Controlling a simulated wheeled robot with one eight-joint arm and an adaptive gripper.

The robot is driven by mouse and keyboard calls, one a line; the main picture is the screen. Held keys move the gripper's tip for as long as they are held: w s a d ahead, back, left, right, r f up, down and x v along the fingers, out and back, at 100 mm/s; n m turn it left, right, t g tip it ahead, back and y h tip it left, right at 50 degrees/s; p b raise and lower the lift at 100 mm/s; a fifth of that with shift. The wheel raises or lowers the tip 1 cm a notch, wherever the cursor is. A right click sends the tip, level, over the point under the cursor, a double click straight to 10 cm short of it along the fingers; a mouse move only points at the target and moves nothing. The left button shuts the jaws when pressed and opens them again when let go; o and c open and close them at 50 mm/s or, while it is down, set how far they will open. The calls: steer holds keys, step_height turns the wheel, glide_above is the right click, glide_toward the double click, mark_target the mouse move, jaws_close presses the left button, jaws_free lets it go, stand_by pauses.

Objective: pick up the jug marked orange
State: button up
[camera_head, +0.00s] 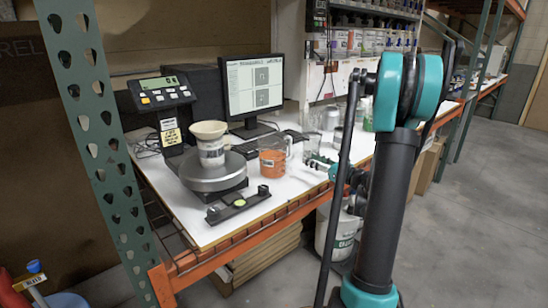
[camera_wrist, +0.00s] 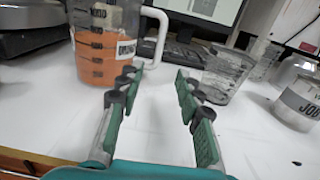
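The jug (camera_head: 272,164) holds orange liquid and stands upright on the white tabletop, right of the scale. In the wrist view the orange jug (camera_wrist: 97,58) is at the upper left, with a label that seems to read orange and a white handle on its right. My gripper (camera_wrist: 159,82) is open and empty, pointing forward over the table. Its left finger is in front of and right of the jug, near the handle; I cannot tell whether they touch. In the head view my gripper (camera_head: 318,163) is just right of the jug, partly hidden by my arm.
A clear jug (camera_wrist: 224,76) stands just beyond my right finger. A marked can (camera_wrist: 300,102) is farther right. A scale (camera_head: 207,176) with a container (camera_head: 211,153) on it is to the left. A black level-like tool (camera_head: 238,204) lies near the front edge. A monitor (camera_head: 252,88) stands behind.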

mark_target(290, 156)
steer(key=x, duration=1.2)
steer(key=shift+a, duration=0.15)
jaws_close()
